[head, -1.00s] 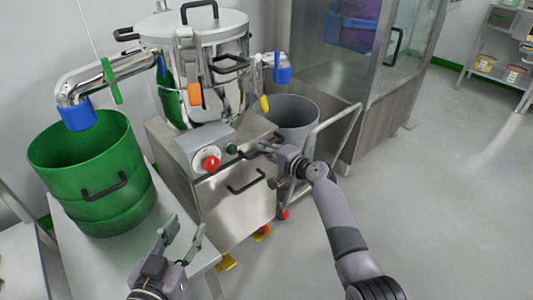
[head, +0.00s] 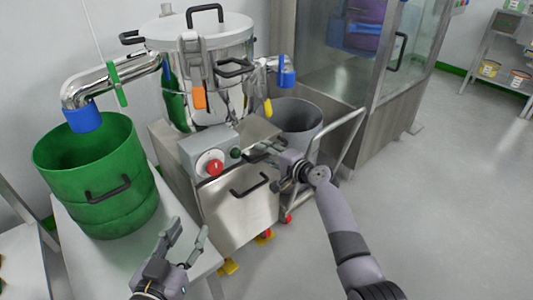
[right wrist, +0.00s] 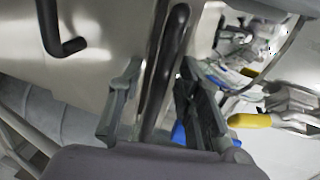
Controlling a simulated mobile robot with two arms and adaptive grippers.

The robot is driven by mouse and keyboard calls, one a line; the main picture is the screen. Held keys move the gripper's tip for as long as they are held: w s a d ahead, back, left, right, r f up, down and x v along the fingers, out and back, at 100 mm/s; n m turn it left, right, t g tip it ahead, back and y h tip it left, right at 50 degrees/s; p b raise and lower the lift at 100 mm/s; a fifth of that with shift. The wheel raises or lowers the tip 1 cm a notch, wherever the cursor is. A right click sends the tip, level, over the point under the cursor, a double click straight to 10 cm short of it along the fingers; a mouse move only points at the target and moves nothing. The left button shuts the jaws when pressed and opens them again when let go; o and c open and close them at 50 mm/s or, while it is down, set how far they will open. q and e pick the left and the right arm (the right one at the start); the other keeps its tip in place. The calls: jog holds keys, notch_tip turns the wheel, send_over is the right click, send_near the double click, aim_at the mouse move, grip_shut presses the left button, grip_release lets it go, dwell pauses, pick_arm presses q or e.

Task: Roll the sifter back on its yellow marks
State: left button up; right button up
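The sifter (head: 232,205) is a steel cabinet with a lidded round vessel on top and a red stop button on its front box. Yellow marks (head: 229,267) show on the floor at its front foot, and another (head: 265,238) lies by its right front corner beside a red wheel. The rest of the base is hidden. My right gripper (head: 268,153) is at the sifter's upper right front edge. In the right wrist view its fingers (right wrist: 160,100) stand apart on either side of a dark bar handle (right wrist: 170,60). My left gripper (head: 188,240) is open and empty, low in front.
A green drum (head: 100,205) stands on a pale table (head: 85,260) at left, under the blue-ended pipe. A grey bin (head: 297,115) on a trolley stands close at the sifter's right, before a glass-doored cabinet (head: 380,115). The floor at right is clear.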

jog(key=shift+s+d, duration=0.1)
jog(key=v, duration=1.1)
jog(key=shift+s+d, duration=0.25)
jog(key=shift+s, duration=0.1)
